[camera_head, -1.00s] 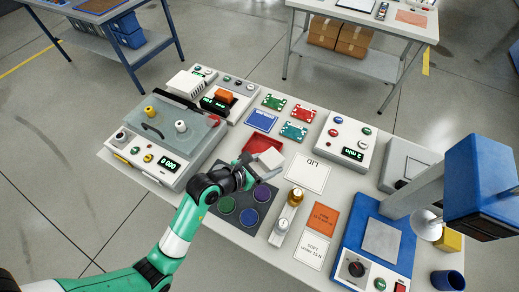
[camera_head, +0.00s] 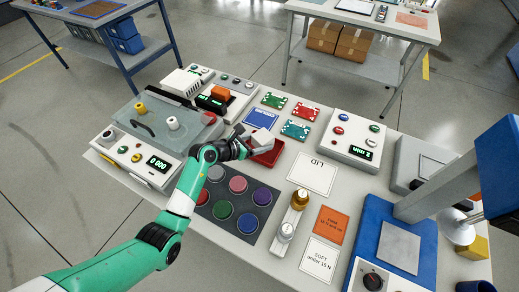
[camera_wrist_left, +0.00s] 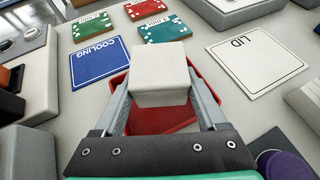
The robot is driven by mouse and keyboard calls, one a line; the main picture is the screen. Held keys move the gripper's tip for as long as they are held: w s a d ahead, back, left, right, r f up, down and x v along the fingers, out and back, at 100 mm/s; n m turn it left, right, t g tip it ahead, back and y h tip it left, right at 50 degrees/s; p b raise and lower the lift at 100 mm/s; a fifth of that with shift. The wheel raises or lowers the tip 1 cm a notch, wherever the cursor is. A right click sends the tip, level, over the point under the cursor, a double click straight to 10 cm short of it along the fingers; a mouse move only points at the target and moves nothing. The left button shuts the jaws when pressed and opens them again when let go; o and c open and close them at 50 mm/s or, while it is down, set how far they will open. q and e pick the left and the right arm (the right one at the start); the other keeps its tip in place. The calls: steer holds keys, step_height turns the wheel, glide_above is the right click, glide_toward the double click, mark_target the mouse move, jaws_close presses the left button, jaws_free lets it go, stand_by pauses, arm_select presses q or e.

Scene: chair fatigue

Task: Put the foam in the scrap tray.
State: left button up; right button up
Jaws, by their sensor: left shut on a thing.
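My left gripper (camera_head: 248,143) is shut on a pale grey-white block of foam (camera_head: 262,141). In the left wrist view the foam (camera_wrist_left: 160,79) sits between the two fingers. The scrap tray is a red tray (camera_head: 271,154) on the table. It shows in the left wrist view (camera_wrist_left: 160,121) below and behind the foam. The foam appears over the tray's far part; its exact height above the tray is hard to tell. The gripper and foam hide part of the tray.
A blue cooling card (camera_head: 261,118) and several green and red boards (camera_head: 304,109) lie beyond the tray. A LID card (camera_head: 312,173) lies to its right. A dark mat with coloured discs (camera_head: 262,196) lies nearer. Grey machines (camera_head: 165,125) stand left.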

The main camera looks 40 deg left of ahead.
arm_select(q)
step_height(320, 180, down, 4)
steer(key=shift+a+r+b, duration=0.1)
steer(key=shift+r+b, duration=0.1)
steer(key=shift+b, duration=0.8)
steer(key=shift+r, duration=0.1)
steer(key=shift+w, duration=0.1)
steer(key=o, duration=1.3)
